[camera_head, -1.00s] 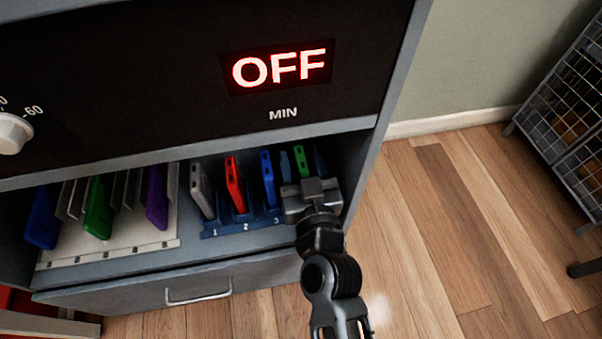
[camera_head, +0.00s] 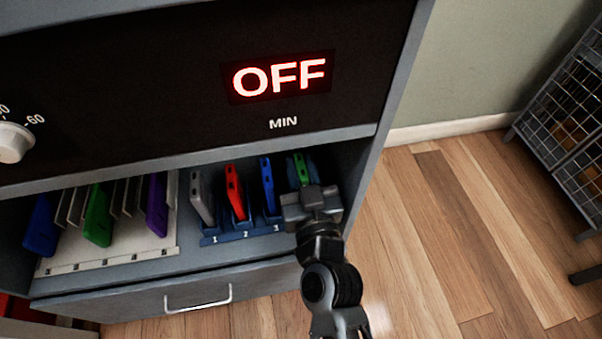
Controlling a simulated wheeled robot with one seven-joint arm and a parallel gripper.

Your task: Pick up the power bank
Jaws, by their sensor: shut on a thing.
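A green power bank (camera_head: 301,168) stands upright at the right end of a row of slim devices on the lower shelf. My gripper (camera_head: 305,184) reaches in from the front and is shut on it. The gripper body hides the lower part of the green power bank, and the fingertips are hard to make out.
A pale rack (camera_head: 110,252) with several upright devices, including blue, green and purple ones, is at the left. The cabinet's right wall (camera_head: 362,165) is close to my gripper. An overhanging panel reads OFF. A drawer (camera_head: 140,302) is below; open floor lies right.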

